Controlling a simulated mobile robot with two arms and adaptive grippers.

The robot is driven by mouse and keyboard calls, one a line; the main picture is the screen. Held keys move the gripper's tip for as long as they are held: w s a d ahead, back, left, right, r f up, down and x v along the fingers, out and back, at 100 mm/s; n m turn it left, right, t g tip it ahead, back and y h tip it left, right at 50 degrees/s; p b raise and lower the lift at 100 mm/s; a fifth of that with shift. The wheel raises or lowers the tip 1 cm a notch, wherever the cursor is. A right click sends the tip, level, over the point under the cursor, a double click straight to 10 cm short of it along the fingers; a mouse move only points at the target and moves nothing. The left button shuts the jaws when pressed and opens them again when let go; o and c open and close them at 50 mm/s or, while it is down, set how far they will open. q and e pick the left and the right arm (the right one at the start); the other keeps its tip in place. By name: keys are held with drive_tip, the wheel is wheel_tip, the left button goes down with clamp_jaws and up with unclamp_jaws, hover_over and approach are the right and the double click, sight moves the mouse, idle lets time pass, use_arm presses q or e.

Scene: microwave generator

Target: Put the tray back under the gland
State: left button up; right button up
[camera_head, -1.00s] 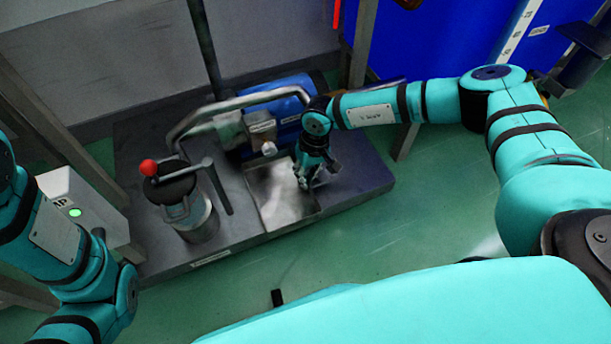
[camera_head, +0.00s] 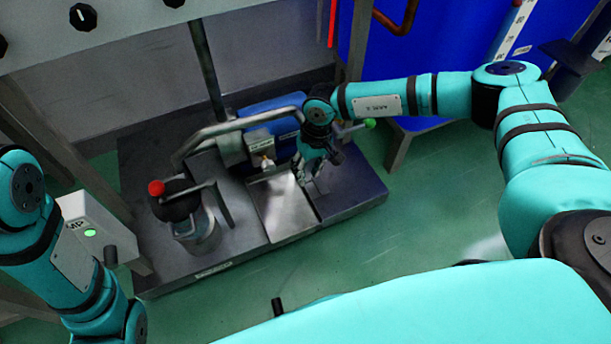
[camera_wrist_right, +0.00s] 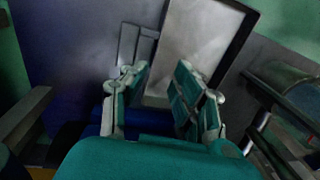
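The tray (camera_head: 284,212) is a flat, shiny metal rectangle on the dark base plate, in front of the pump unit. It also shows in the right wrist view (camera_wrist_right: 200,42), with a dark raised rim. The gland appears to be the small pale fitting (camera_head: 266,163) just behind the tray's back edge. My right gripper (camera_head: 322,178) is at the tray's right side, pointing down. In the right wrist view its fingers (camera_wrist_right: 162,90) are apart, with the tray's near end showing between and beyond them. I cannot tell whether they touch it. My left gripper is out of view.
A grey cylinder with a red-knobbed lever (camera_head: 157,188) stands left of the tray. A bent metal pipe (camera_head: 235,125) and a blue motor (camera_head: 275,115) are behind it. A green-knobbed handle (camera_head: 369,124) sits behind my right wrist. The green floor (camera_head: 420,215) at right is clear.

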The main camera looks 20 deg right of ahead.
drive_tip(key=shift+d+r+p, duration=0.2)
drive_tip(key=shift+r+p, duration=0.3)
drive_tip(key=shift+r, duration=1.2)
